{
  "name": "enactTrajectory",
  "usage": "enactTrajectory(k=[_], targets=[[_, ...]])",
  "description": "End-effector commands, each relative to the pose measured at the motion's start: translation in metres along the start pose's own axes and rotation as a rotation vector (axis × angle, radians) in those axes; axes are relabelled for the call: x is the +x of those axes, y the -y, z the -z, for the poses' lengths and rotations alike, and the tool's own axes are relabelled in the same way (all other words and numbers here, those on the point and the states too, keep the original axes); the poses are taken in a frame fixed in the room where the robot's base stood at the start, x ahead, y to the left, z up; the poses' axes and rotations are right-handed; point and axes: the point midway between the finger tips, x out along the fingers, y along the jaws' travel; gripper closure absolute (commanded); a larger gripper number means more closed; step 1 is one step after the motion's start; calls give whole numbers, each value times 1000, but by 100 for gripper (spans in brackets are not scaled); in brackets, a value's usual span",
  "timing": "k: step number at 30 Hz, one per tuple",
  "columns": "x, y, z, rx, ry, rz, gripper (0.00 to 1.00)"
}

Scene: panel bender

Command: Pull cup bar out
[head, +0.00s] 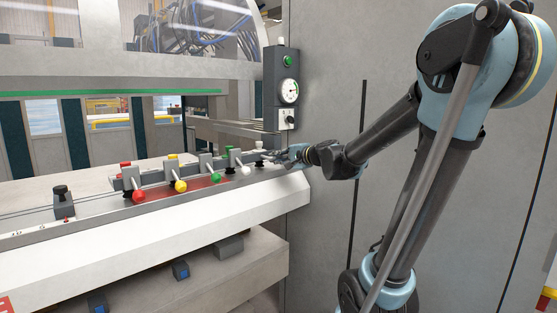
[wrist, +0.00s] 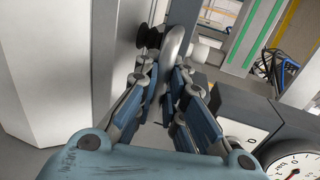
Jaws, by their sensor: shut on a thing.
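The cup bar (head: 190,178) is a grey bar lying along the machine's front ledge, with red, yellow, green and white ball levers and small coloured caps. My gripper (head: 284,156) is at its right end. In the wrist view my gripper (wrist: 168,78) has its fingers closed around a curved metal handle (wrist: 178,42). A black cup (wrist: 149,37) and a white knob (wrist: 205,52) sit either side of that handle. The fingers hide the lower part of the handle.
A grey control box (head: 281,110) with a green button and gauge (head: 289,91) stands just behind my gripper; the gauge also shows in the wrist view (wrist: 294,166). A small dark fixture (head: 63,203) stands at the ledge's left. A plain grey panel is at the right.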

Motion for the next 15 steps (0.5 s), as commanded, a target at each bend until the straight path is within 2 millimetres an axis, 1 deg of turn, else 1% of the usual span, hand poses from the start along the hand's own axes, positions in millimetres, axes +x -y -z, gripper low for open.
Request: enactTrajectory(k=[10,11,12,13,15], targets=[[-4,-3,2,-1,-7,-1,100],[-4,-3,2,-1,-8,-1,86],[-4,-3,1,-1,-7,-1,76],[-4,-3,1,-1,-6,-1,70],[-3,-2,-1,-1,-3,-1,69]])
